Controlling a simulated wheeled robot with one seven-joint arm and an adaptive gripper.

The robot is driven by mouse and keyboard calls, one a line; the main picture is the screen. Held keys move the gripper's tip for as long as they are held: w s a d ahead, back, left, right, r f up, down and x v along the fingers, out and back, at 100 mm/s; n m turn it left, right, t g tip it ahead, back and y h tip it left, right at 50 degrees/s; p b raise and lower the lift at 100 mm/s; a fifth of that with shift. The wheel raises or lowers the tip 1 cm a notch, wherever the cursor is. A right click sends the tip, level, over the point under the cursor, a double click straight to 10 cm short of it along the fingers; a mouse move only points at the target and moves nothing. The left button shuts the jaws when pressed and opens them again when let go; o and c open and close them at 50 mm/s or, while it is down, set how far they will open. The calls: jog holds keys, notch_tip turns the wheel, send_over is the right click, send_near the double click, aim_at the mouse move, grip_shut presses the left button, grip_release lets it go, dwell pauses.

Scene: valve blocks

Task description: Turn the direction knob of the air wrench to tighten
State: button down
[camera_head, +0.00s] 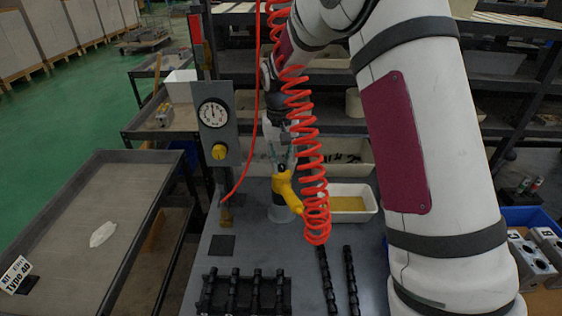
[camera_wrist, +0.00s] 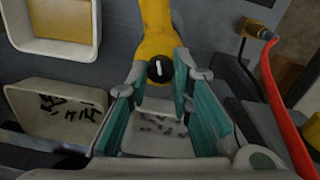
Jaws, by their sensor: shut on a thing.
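My gripper (camera_wrist: 161,80) is shut on the knob, with one green-padded finger on each side. In the head view my gripper (camera_head: 281,162) is at the wrench's upper end, and the knob cannot be made out there.
The red coiled hose (camera_head: 308,140) hangs just right of the wrench. A gauge panel (camera_head: 215,125) with a yellow knob stands to the left. A white bin with yellow contents (camera_head: 350,216) and black shafts (camera_head: 245,290) are on the bench. A wrist-view tray (camera_wrist: 30,95) holds small dark parts.

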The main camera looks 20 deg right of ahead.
aim_at(280, 166)
jog(key=shift+s+m, duration=0.1)
jog(key=shift+m, duration=0.2)
jog(key=c, duration=1.4)
grip_release()
jog(key=shift+r, duration=0.1)
notch_tip(280, 166, up, 12)
jog(key=shift+a+f, duration=0.1)
jog(key=shift+a, duration=0.05)
